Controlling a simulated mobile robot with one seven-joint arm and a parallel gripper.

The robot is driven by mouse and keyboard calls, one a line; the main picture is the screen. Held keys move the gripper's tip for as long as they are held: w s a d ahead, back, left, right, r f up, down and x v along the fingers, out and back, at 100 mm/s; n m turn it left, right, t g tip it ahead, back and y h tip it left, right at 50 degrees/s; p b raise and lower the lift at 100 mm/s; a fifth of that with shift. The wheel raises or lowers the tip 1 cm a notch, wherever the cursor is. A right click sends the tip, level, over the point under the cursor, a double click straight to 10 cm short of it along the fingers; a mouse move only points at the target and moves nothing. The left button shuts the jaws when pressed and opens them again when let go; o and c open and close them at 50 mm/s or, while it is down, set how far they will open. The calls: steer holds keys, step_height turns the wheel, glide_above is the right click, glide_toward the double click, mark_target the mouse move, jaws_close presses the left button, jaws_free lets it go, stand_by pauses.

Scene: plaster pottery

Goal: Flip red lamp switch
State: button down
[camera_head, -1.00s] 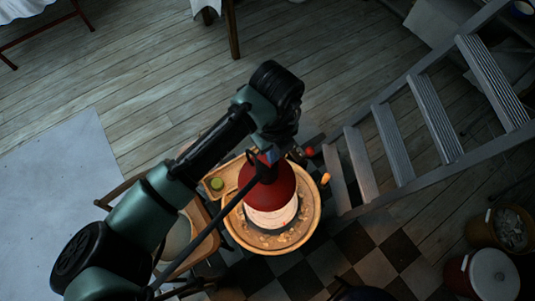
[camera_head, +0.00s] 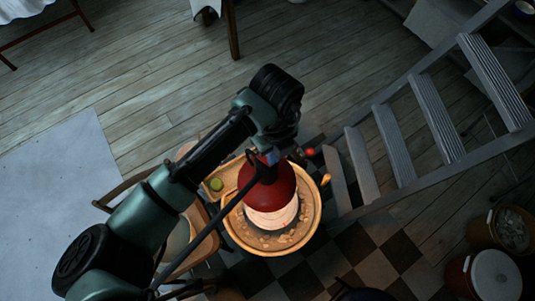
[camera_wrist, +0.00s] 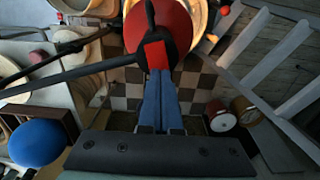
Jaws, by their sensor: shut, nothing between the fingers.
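The red lamp (camera_head: 267,192) shows its red shade over a round, lit basin in the head view. In the wrist view its red shade (camera_wrist: 165,28) is at the top, behind dark lamp arms. A red rectangular switch (camera_wrist: 156,54) sits on a dark block where these arms meet. My gripper (camera_wrist: 158,74) has its blue fingers together and empty, with the tips right at the lower edge of this block. I cannot tell whether they touch it. In the head view my gripper (camera_head: 272,157) is over the top of the shade, and the switch is hard to make out.
The round basin (camera_head: 242,238) is under the lamp. A grey ladder (camera_head: 437,120) rises at the right, close to the basin. A blue ball-like object (camera_wrist: 37,142) is at the left of the wrist view.

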steer(key=shift+f, duration=0.25)
steer(key=shift+r, duration=0.15)
steer(key=shift+r+p, duration=2.55)
steer(key=shift+r, duration=0.85)
